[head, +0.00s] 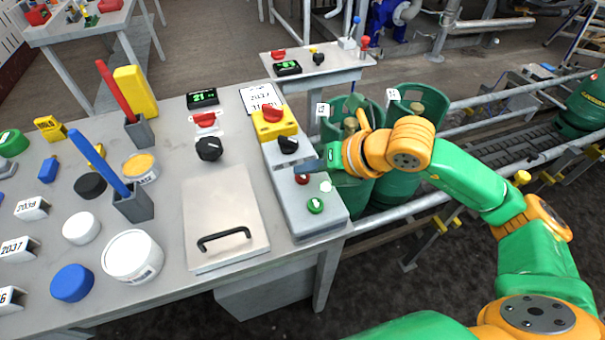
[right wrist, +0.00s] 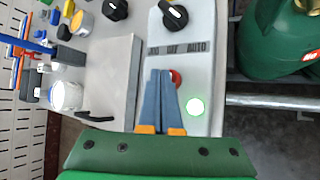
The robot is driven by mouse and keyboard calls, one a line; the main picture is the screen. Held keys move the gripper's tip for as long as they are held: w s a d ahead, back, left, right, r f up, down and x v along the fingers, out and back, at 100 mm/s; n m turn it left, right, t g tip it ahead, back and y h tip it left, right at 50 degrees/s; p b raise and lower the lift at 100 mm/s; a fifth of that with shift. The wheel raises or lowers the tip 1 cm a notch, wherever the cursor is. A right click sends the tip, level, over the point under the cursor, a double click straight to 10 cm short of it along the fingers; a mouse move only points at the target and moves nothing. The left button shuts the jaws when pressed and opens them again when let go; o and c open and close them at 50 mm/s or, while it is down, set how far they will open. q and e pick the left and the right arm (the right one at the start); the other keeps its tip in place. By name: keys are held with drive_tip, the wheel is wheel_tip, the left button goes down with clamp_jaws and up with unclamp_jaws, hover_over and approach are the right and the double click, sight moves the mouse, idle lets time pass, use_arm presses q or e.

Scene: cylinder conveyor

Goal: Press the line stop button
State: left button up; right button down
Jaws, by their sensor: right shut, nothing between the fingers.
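A grey control box (head: 331,219) sits at the right edge of the table. It carries a red button (head: 302,179), a green button (head: 316,205) and a black rotary knob (head: 287,144). No label naming the stop button is readable. My right gripper (head: 308,166) is shut and empty, over the box between the knob and the red button. In the right wrist view its fingers (right wrist: 160,74) partly cover the red button (right wrist: 177,78); I cannot tell whether they touch it. The green button (right wrist: 195,106) looks lit there. My left gripper is not in view.
A yellow box with a red switch (head: 272,113) stands at the control box's far end. A panel with a black handle (head: 224,238) lies to the left. Green gas cylinders (head: 400,185) stand close on the right, beside the conveyor rails. Tubs and holders crowd the table's left.

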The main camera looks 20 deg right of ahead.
sight(307, 179)
drive_tip(key=shift+f+b, duration=0.4)
drive_tip(key=shift+r, duration=0.1)
idle(0.5)
drive_tip(key=shift+r+p, duration=0.65)
drive_tip(key=shift+r, duration=0.15)
wheel_tip(307, 179, up, 5)
drive_tip(key=p, duration=0.4)
drive_tip(key=shift+r, duration=0.1)
idle(0.4)
